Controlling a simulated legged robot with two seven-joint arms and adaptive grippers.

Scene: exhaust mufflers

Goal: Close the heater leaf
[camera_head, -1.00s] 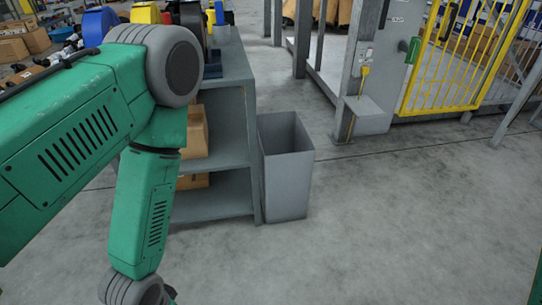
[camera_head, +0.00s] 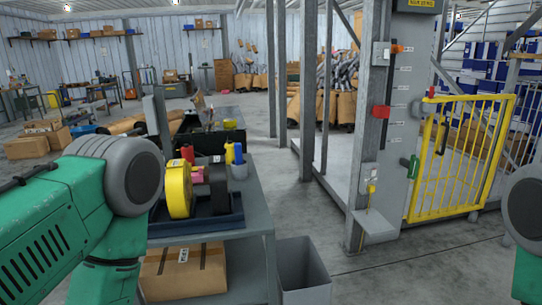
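I cannot surely identify a heater leaf in the head view. A yellow barred gate (camera_head: 462,155) stands at the right, its left side beside a tall grey panel (camera_head: 399,110). I cannot tell whether the gate is latched. A green handle (camera_head: 413,168) is at the panel's edge by the gate. My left arm comes in from the left and a part of my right arm shows at the right edge. Both grippers are out of view.
A grey workbench (camera_head: 255,205) with yellow and black rolls in a blue tray (camera_head: 206,222) stands ahead of my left arm. A grey bin (camera_head: 303,272) is beside it. A cardboard box (camera_head: 183,272) sits on its lower shelf. Concrete floor is clear between bin and gate.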

